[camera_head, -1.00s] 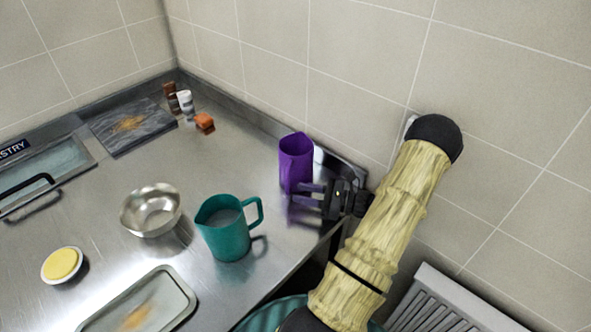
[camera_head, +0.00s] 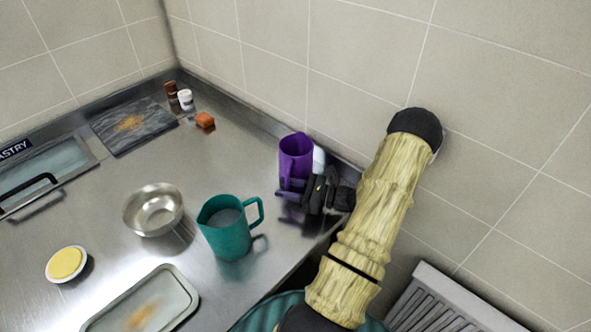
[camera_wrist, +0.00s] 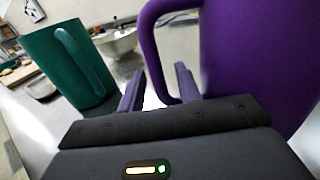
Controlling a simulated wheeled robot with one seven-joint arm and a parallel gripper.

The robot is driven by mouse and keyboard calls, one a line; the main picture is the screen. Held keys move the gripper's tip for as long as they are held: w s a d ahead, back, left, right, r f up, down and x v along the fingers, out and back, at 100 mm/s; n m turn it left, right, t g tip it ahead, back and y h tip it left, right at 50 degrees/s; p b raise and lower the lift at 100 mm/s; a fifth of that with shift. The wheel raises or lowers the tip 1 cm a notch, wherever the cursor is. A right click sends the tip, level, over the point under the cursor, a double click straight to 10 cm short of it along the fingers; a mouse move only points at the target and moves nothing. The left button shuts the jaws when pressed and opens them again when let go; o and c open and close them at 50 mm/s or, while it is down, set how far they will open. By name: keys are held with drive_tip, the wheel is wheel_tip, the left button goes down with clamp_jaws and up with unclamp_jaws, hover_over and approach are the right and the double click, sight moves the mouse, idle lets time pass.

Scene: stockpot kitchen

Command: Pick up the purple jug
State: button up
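The purple jug (camera_head: 296,153) stands upright on the steel counter close to the back wall. In the wrist view the jug (camera_wrist: 262,60) fills the right side, with its handle (camera_wrist: 150,55) toward the middle. My gripper (camera_head: 284,193) is at the front of the jug, low beside its handle. In the wrist view the two fingers of my gripper (camera_wrist: 158,88) are apart, with the lower handle showing between them. I cannot tell whether either finger touches it. Part of the jug's base is hidden behind my gripper.
A teal jug (camera_head: 226,236) stands close by to the left of my gripper. A metal bowl (camera_head: 153,222), a small dish (camera_head: 66,263) and a tray (camera_head: 165,316) lie farther left. The tiled wall (camera_head: 360,70) is close behind the purple jug.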

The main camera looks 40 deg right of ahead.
sight(287, 172)
clamp_jaws()
drive_tip(key=shift+r, duration=0.2)
wheel_tip(287, 172, up, 10)
drive_tip(key=shift+f+b, duration=0.15)
drive_tip(key=shift+b, duration=0.3)
idle(0.5)
